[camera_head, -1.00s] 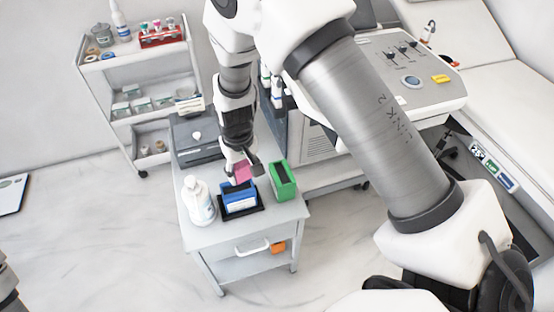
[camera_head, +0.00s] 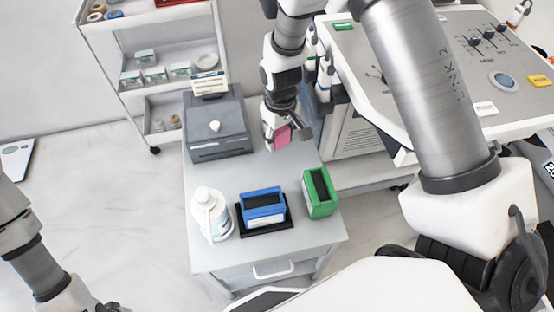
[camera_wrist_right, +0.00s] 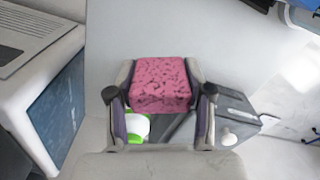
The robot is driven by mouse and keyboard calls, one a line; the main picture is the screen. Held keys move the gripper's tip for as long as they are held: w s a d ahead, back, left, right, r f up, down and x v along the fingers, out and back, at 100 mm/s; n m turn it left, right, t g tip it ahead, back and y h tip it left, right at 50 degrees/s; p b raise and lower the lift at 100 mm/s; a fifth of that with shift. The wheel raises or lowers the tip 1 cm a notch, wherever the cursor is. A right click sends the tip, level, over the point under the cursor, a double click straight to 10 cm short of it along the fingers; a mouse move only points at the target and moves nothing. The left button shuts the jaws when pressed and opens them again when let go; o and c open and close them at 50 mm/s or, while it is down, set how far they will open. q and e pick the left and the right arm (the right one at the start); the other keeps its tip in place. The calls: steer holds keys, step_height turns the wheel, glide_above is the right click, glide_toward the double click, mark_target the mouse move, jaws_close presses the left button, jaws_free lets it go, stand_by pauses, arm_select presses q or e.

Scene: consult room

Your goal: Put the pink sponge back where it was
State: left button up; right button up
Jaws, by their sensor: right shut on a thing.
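The pink sponge (camera_head: 281,137) is between the fingers of my right gripper (camera_head: 284,134), which is shut on it. In the right wrist view the sponge (camera_wrist_right: 161,82) is speckled and fills the space between both fingers (camera_wrist_right: 160,100). In the head view the gripper is over the back part of the grey cart top (camera_head: 232,174), behind the blue holder (camera_head: 263,206) and the green holder (camera_head: 320,192). The blue holder stands on a black tray (camera_head: 275,228). At bottom left, my left arm enters; its gripper (camera_head: 108,308) is mostly cut off by the frame edge.
A white bottle (camera_head: 209,214) stands left of the blue holder. A dark grey box (camera_head: 217,132) with a white knob sits at the cart's back left. A shelf trolley (camera_head: 165,55) is behind. A machine with a control panel (camera_head: 470,75) is at right.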

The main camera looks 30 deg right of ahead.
mark_target(280, 167)
steer(key=shift+s+f, duration=0.1)
steer(key=shift+f, duration=0.4)
step_height(280, 167, down, 9)
steer(key=shift+f+b, duration=0.2)
steer(key=shift+b, duration=0.3)
steer(key=shift+s, duration=0.1)
steer(key=o, duration=0.9)
steer(key=shift+f, duration=0.1)
step_height(280, 167, up, 12)
steer(key=shift+r+p, duration=0.15)
steer(key=shift+p, duration=0.4)
